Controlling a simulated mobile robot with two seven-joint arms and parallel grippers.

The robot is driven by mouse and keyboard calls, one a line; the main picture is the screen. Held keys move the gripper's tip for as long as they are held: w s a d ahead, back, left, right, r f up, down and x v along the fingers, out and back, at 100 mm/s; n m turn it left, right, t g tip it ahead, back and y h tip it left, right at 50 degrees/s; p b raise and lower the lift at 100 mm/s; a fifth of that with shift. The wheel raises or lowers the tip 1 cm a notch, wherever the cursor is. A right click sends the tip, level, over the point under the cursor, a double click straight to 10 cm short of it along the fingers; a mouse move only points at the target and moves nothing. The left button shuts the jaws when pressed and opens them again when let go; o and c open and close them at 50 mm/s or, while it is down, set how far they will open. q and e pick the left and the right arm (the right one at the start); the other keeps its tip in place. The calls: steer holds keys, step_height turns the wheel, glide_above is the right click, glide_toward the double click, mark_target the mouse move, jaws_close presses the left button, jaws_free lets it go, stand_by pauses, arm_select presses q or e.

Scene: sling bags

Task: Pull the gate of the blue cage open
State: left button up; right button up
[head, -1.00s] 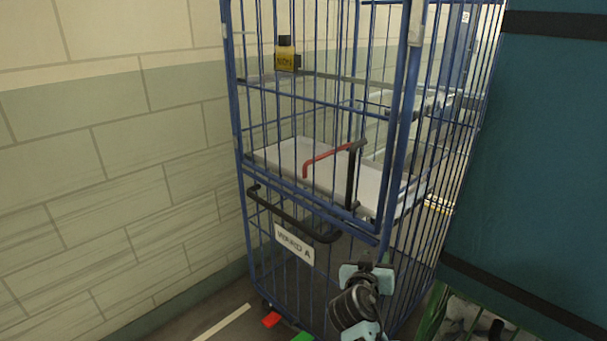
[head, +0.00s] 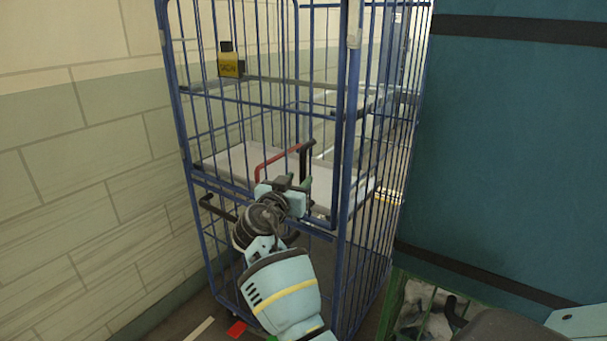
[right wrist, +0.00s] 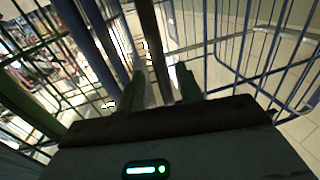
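The blue cage (head: 350,120) stands upright in front of me, and its barred gate faces me. A red lever (head: 272,160) joins a black upright handle (head: 304,160) on the gate. My right gripper (head: 293,183) is in front of the gate at the lower end of this handle and hides part of it. In the right wrist view the fingers (right wrist: 162,88) stand apart, with a dark bar (right wrist: 155,45) running beyond and between them. I cannot tell whether they touch it. The gate looks closed. My left gripper is not in view.
A black handle bar (head: 215,208) crosses the lower gate, partly hidden by my arm. A tiled wall (head: 80,190) is at left. A large teal panel (head: 500,150) closes off the right, above a green crate (head: 395,305).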

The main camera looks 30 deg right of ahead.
mark_target(302, 176)
steer(key=shift+x, duration=2)
jaws_close()
